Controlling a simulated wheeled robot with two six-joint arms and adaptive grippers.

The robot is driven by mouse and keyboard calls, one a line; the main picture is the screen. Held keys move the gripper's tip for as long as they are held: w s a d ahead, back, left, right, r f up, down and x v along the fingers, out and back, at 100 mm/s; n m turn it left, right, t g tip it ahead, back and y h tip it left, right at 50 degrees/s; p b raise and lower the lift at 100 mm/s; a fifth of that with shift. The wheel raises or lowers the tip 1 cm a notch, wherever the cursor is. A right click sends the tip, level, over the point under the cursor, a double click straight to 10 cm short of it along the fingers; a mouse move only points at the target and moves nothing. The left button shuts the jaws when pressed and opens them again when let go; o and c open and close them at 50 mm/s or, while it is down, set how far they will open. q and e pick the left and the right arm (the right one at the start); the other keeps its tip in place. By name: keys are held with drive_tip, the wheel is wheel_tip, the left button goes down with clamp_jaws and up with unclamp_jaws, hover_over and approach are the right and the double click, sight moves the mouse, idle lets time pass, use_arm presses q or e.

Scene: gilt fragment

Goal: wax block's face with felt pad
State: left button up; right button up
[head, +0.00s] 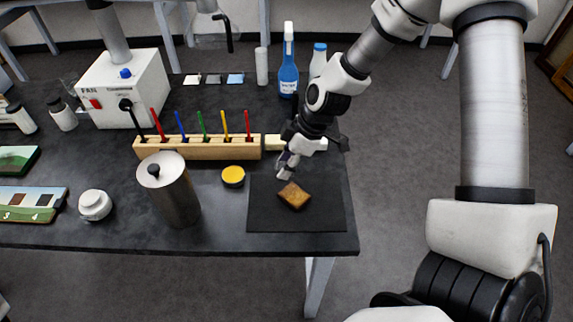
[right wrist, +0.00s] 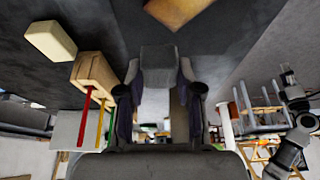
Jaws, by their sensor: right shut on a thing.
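A brown and gold block (head: 294,196) lies flat on a black mat (head: 325,217) at the table's right end. It shows at the top edge of the right wrist view (right wrist: 178,9). My right gripper (head: 284,168) is shut on a grey felt pad (right wrist: 158,66), just behind and left of the block. A round tin with a yellow top (head: 233,176), perhaps the wax, stands left of the mat. My left gripper is not in view.
A wooden rack (head: 198,147) with coloured sticks stands behind the tin. A cream block (right wrist: 51,40) lies near the rack's end. A metal canister (head: 170,190), a white jar (head: 95,205) and a blue bottle (head: 288,68) stand around. The table's front edge is close to the mat.

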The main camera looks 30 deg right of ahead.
drive_tip(key=shift+r+p, duration=0.55)
drive_tip(key=shift+r, duration=0.75)
drive_tip(key=shift+s, duration=0.1)
drive_tip(key=shift+f, duration=0.1)
